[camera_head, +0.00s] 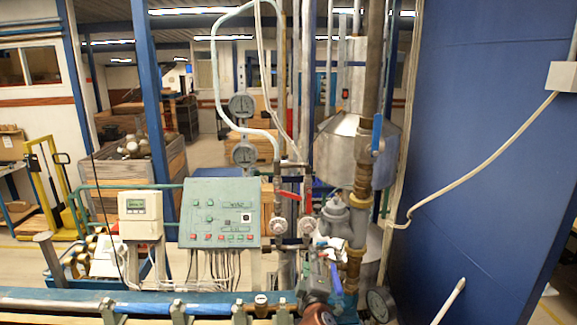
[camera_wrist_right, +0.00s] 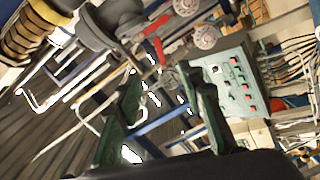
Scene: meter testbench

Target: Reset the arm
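My left gripper is not in view.
A white meter (camera_head: 140,214) stands left of the panel. A large blue wall (camera_head: 490,150) closes off the right. A blue rail (camera_head: 60,298) runs along the lower front.

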